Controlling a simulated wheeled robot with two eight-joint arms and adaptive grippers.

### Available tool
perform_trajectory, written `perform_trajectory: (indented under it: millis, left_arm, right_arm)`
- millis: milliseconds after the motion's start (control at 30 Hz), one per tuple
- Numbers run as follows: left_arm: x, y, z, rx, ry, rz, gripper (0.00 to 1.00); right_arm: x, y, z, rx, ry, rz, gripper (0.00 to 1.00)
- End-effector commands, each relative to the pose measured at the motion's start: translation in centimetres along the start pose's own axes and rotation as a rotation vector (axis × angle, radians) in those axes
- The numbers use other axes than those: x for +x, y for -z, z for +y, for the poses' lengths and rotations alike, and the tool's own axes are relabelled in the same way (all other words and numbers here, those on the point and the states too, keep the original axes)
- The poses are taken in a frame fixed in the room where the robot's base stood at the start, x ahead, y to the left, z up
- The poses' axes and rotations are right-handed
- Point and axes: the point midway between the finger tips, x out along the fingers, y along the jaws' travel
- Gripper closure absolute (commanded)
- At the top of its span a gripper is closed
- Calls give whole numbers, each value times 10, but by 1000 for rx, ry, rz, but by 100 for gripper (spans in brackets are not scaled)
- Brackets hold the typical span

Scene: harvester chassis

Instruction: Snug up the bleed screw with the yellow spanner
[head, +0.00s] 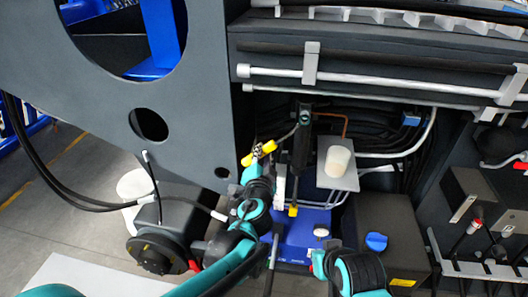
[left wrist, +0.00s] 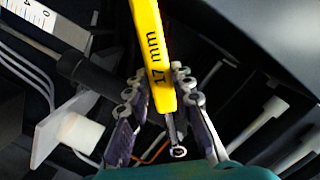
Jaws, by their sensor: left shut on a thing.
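My left gripper (head: 258,156) is shut on the yellow spanner (head: 270,147), in front of the dark chassis opening. In the left wrist view the spanner (left wrist: 150,45) runs up between the two fingers (left wrist: 152,98), with "17 mm" printed on its handle. A thin metal piece with a small ring (left wrist: 180,152) shows below the handle, between the fingers; I cannot tell whether it belongs to the spanner. I cannot make out the bleed screw in either view. My right arm (head: 355,272) shows at the bottom of the head view, but its gripper does not show clearly.
A black upright cylinder (head: 302,140) stands just right of the spanner. A white-capped reservoir (head: 338,160) sits on a bracket further right. A grey side plate (head: 190,100) borders the opening on the left. Hoses and pipes (head: 385,145) crowd the back.

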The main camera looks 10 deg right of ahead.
Motion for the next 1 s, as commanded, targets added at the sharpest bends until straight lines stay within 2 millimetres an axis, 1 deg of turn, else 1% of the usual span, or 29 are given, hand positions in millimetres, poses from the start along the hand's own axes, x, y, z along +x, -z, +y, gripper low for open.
perform_trajectory:
  millis: [100, 267, 367, 800, 900, 1000]
  left_arm:
    - [-6, -1, 0, 0, 0, 1, 100]
    - [-11, -2, 0, 0, 0, 1, 100]
    - [-18, -2, 0, 0, -1, 1, 100]
    - [-74, -10, 1, 1, -2, 2, 100]
    - [-83, -12, 1, 0, -1, 1, 100]
    - [-88, -13, 1, 0, 0, 0, 100]
  right_arm:
    - [-1, 0, 0, 0, 0, 0, 100]
    - [-1, 1, 0, 0, 0, 0, 100]
    - [-2, 1, 0, 0, 0, 0, 100]
    - [-9, 7, 0, 0, 0, 0, 100]
    - [-10, 8, 0, 0, 0, 0, 100]
    - [-11, 8, 0, 0, 0, 0, 100]
